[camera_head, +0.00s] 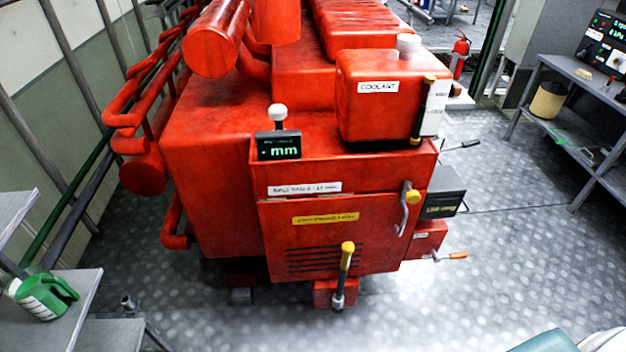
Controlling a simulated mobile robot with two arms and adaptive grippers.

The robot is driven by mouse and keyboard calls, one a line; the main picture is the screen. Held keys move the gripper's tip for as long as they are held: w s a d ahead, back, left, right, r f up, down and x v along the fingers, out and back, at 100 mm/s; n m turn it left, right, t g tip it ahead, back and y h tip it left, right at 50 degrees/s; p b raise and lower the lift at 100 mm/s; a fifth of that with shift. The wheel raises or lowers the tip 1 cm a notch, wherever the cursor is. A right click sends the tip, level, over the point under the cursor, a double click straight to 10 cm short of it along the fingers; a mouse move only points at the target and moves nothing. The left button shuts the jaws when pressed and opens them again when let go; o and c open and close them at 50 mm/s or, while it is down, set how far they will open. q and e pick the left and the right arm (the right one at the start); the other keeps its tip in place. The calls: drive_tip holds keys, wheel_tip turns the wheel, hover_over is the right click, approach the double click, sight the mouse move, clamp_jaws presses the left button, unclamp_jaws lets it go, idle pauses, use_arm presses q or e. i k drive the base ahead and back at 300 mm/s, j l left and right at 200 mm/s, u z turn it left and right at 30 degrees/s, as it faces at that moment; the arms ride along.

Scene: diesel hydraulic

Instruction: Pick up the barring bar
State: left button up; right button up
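No label in view names the barring bar, so I cannot tell for certain which item it is. A dark bar with a yellow grip (345,272) stands nearly upright at the low front of the red engine (215,170), its lower end at a small red block (325,292). A short lever with an orange handle (450,256) sticks out to the right from a red box low on the engine's right side. A black-handled lever (462,145) sticks out higher on that side. Neither of my grippers is in view.
A grey bench at the left holds a green jug (45,296). A grey shelf (575,120) at the right holds a tan bucket (548,101). A fire extinguisher (460,56) stands behind. The patterned floor (500,250) is mostly clear in front and right.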

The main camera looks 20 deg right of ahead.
sight(347, 248)
drive_tip(key=z, duration=0.85)
drive_tip(key=i+j+z, duration=0.15)
drive_tip(key=j+z, duration=0.25)
drive_tip(key=j, duration=0.2)
drive_tip(key=j+z, duration=0.35)
drive_tip(key=j, duration=0.25)
